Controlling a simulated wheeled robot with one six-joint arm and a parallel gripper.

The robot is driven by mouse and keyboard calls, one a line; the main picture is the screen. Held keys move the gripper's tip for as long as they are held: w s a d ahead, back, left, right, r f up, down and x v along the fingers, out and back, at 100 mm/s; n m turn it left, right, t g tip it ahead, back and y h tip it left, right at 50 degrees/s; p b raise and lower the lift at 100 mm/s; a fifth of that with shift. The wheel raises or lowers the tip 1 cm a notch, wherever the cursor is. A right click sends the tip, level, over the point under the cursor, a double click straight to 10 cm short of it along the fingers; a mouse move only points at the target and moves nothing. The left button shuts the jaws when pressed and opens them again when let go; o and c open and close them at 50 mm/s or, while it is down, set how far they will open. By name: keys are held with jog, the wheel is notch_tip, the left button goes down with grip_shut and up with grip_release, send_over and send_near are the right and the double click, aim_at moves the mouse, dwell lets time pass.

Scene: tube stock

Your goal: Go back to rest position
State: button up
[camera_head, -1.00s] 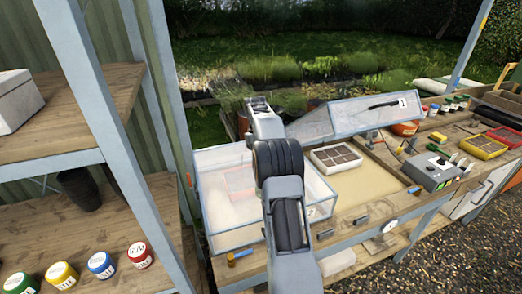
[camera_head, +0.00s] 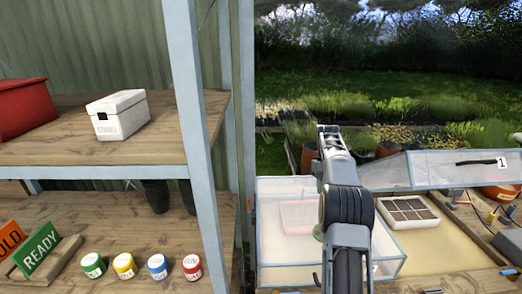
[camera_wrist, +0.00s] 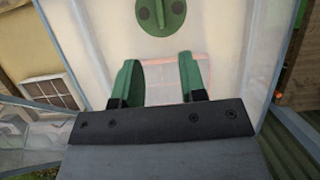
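My gripper (camera_wrist: 158,62) shows in the wrist view with its two green fingers apart and nothing between them. It points toward a clear-walled box (camera_wrist: 225,45) with a pale floor. Inside the box is a pinkish rectangular tray (camera_wrist: 175,66), partly hidden behind the fingers. A round green disc (camera_wrist: 160,14) with dark dots lies beyond the fingertips at the top of the wrist view. In the head view my arm stands raised in front of the clear box (camera_head: 275,258), and the pinkish tray (camera_head: 297,216) shows left of the arm. The fingers are hidden there.
A shelf (camera_head: 100,170) at the left holds a white box (camera_head: 118,115), a red bin (camera_head: 25,105), colour-lidded jars (camera_head: 125,265) and a green READY sign (camera_head: 40,248). Right of my arm are a sectioned tray (camera_head: 408,212) and a raised clear lid marked 1 (camera_head: 450,170).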

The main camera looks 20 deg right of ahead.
jog(key=shift+w, duration=0.1)
notch_tip(320, 180, down, 5)
jog(key=a+t, duration=0.1)
jog(key=a, duration=0.1)
jog(key=s+a+r+n+t, duration=0.1)
jog(key=s+a+r+t, duration=0.2)
jog(key=s+a, duration=0.8)
jog(key=s+a+r+n+t+h, duration=0.1)
jog(key=s+a+r+t, duration=0.2)
jog(key=s+a, duration=0.8)
jog(key=shift+s+r+n+t, duration=0.2)
jog(key=shift+s+n+t, duration=0.15)
jog(key=shift+t, duration=0.65)
jog(key=shift+a, duration=0.15)
